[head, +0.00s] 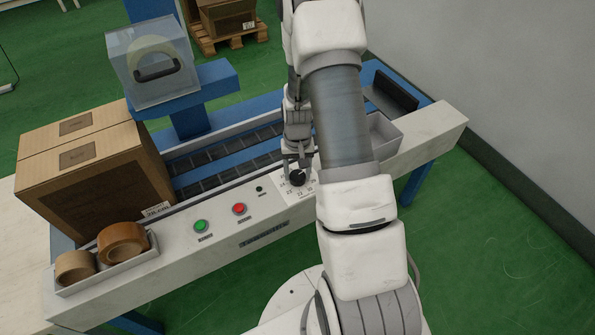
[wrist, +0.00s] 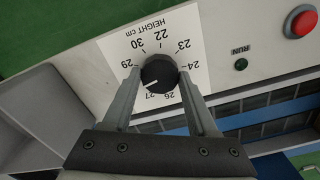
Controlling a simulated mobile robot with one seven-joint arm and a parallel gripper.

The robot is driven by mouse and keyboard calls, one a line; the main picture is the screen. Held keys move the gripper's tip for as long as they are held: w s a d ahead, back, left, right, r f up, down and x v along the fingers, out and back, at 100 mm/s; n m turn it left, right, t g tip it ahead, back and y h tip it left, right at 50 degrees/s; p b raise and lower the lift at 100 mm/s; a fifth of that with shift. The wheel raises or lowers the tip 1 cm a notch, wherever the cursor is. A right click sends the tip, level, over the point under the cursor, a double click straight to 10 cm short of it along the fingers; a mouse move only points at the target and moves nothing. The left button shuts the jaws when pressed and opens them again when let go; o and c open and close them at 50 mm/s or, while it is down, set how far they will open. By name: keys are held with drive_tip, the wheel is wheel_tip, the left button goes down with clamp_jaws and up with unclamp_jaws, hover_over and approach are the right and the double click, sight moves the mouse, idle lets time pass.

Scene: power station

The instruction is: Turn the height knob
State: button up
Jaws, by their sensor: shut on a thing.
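The height knob (wrist: 158,72) is a round black dial with a white pointer line. It sits on a white scale plate (wrist: 190,22) marked "HEIGHT cm", with numbers from 22 to 30 around it; some are hidden by the fingers. The pointer line points to about 27. My gripper (wrist: 160,75) has one finger on each side of the knob and is shut on it. In the head view my gripper (head: 299,160) comes down from above onto the knob (head: 297,179) on the machine's front panel.
A green button (head: 200,226), a red button (head: 239,209) and a small RUN lamp (head: 259,189) are left of the knob. A cardboard box (head: 88,178) and tape rolls (head: 122,242) stand further left. A grey tray (head: 381,133) is right of my gripper.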

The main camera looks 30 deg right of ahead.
sight(298, 175)
drive_tip(key=o, duration=1.4)
wheel_tip(298, 175, up, 17)
drive_tip(key=p, duration=0.4)
drive_tip(key=shift+r, duration=0.2)
drive_tip(key=shift+r, duration=0.1)
